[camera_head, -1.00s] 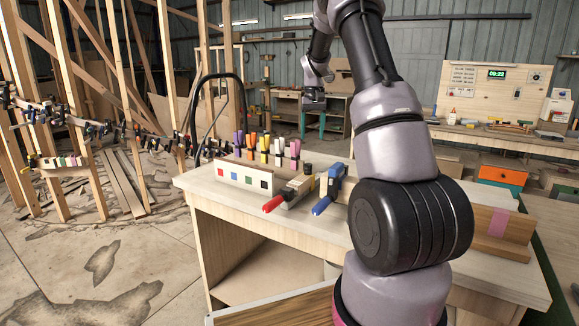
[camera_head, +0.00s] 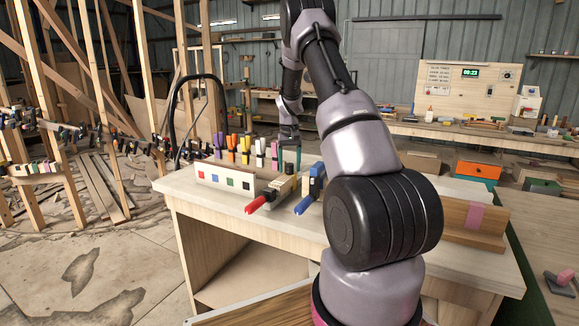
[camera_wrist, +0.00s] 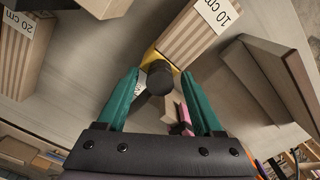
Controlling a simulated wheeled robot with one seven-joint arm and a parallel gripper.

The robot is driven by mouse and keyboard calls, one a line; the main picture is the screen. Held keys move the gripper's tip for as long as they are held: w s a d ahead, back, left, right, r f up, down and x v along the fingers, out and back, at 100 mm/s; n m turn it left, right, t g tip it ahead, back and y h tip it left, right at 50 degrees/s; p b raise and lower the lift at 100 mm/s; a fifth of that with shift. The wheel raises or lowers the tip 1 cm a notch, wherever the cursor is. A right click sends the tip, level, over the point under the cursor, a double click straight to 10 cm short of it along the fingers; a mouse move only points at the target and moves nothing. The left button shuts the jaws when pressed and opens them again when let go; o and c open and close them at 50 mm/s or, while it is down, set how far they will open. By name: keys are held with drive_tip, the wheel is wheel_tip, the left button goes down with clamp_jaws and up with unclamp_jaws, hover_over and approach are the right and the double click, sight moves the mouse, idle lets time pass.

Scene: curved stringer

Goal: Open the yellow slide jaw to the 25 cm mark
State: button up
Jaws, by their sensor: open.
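In the wrist view, my gripper (camera_wrist: 160,104) is open, with one green finger on each side of a black round knob (camera_wrist: 159,78). A yellow piece (camera_wrist: 151,57), probably the yellow slide jaw, shows behind the knob, mostly hidden by it. I cannot tell whether the fingers touch the knob. A striped wooden block marked 10 cm (camera_wrist: 196,38) lies just beyond the yellow piece. A block marked 20 cm (camera_wrist: 20,55) is at the left. In the head view, my gripper (camera_head: 287,158) is low over the bench, behind the red-handled clamp (camera_head: 268,196). No 25 cm mark is readable.
A white rack (camera_head: 222,180) with coloured squares and several coloured clamps stands left of my gripper on the workbench (camera_head: 185,186). A blue-handled clamp (camera_head: 305,203) lies to the right. In the wrist view, a pink piece (camera_wrist: 184,118) shows beside the right finger.

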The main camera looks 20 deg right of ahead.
clamp_jaws()
idle(1.5)
